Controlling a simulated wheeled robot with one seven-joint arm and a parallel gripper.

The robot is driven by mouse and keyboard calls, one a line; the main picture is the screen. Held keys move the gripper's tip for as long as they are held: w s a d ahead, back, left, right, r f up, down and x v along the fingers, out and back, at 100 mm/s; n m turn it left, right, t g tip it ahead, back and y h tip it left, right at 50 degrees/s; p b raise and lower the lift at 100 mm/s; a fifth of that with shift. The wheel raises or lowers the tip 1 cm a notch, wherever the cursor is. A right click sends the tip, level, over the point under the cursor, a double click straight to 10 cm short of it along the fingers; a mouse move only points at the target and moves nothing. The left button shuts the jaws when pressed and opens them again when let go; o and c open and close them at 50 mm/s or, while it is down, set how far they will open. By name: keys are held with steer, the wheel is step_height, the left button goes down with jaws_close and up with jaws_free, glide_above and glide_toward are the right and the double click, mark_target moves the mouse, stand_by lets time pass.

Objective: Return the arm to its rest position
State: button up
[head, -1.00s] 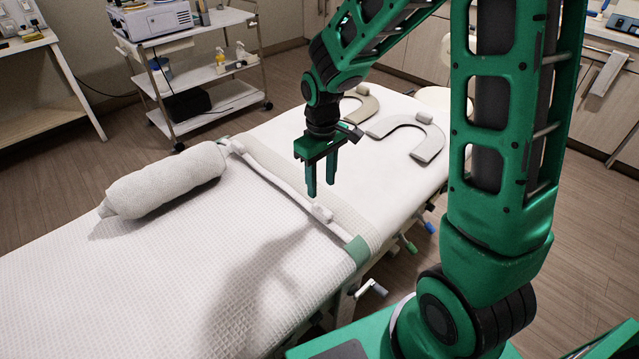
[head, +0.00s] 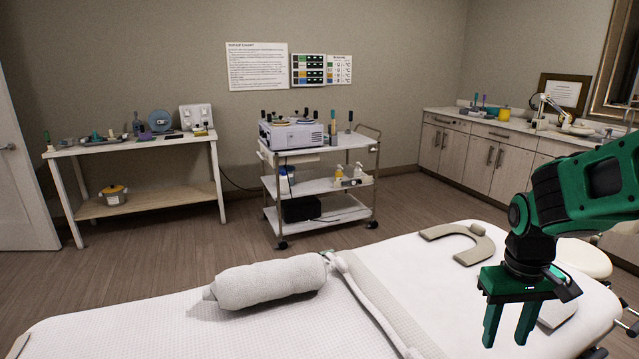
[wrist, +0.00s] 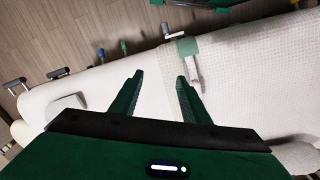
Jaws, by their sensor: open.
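My green gripper (head: 508,324) is at the right of the head view, above the white treatment bed (head: 120,338). Its two fingers point down and stand apart, with nothing between them. In the wrist view my gripper (wrist: 158,78) also shows open and empty over the white bed surface (wrist: 232,112). My arm reaches in from the right edge of the head view.
A rolled towel (head: 268,283) lies on the bed. A grey U-shaped cushion (head: 468,243) lies near its far edge. A trolley (head: 325,187) carries a white machine (head: 291,134). A side table (head: 135,147) stands left. Floor between bed and trolley is clear.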

steer(key=s+d+r+m, duration=0.2)
steer(key=s+m, duration=0.1)
steer(key=s, duration=0.5)
steer(key=s+d+r+m+y, duration=0.1)
steer(key=s+d+r+m, duration=0.1)
steer(key=s, duration=0.5)
steer(key=shift+s+d+m, duration=0.4)
steer(key=shift+d+m, duration=0.1)
steer(key=shift+r, duration=0.1)
steer(key=shift+w+f, duration=0.25)
steer(key=shift+w, duration=0.4)
